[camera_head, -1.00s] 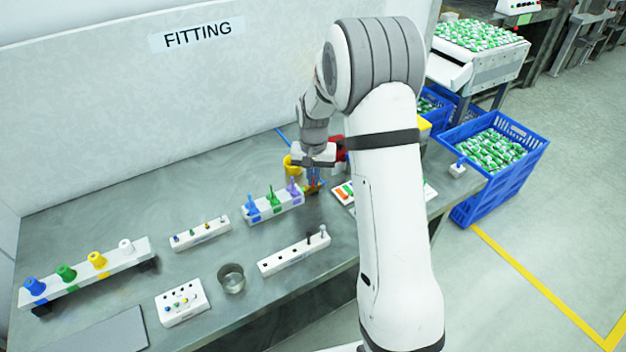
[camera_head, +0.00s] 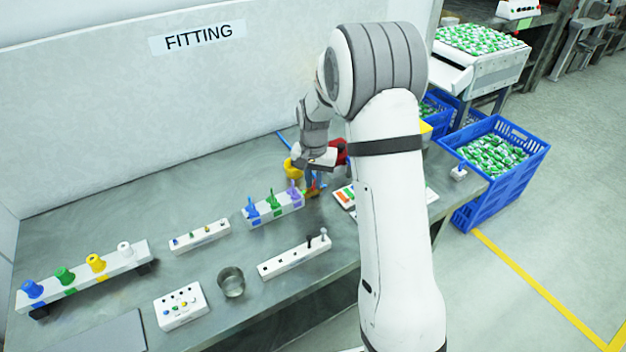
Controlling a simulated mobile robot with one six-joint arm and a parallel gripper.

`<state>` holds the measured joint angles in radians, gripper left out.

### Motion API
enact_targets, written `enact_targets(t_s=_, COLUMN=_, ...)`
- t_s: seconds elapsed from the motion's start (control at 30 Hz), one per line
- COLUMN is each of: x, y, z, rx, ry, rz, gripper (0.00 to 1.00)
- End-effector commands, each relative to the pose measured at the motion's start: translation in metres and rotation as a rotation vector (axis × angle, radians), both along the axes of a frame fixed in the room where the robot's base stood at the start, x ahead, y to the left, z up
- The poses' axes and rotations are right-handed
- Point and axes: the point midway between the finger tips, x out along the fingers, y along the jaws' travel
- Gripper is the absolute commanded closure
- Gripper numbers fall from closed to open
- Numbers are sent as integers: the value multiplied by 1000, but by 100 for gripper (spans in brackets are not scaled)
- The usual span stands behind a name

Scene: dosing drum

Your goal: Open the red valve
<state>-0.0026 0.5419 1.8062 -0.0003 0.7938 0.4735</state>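A red object (camera_head: 341,151) shows behind my wrist, partly hidden by my arm; I cannot tell whether it is the valve. My gripper (camera_head: 314,184) points down towards the bench at the right end of a white rack with blue, green and purple pieces (camera_head: 273,207). Small blue and reddish parts show around its fingertips, with a brown-orange block (camera_head: 312,194) just below. The fingers are too small and mixed with these parts to tell whether they are open or hold anything.
A yellow cup (camera_head: 292,168) stands left of my wrist. A white tray with coloured pieces (camera_head: 345,196) is partly behind my arm. White racks, a metal cup (camera_head: 231,282) and a button box (camera_head: 181,306) stand on the bench. Blue crates (camera_head: 507,183) stand right of the bench.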

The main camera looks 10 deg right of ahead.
Motion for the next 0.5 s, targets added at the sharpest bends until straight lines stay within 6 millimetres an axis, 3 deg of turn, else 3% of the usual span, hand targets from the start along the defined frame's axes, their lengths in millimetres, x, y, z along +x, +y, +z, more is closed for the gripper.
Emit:
enact_targets(t_s=0.17, x=0, y=0, z=0, rx=0, ry=0, rz=0, gripper=73)
enact_targets(t_s=0.5, x=1, y=0, z=9, rx=0, ry=-4, rz=1, gripper=73)
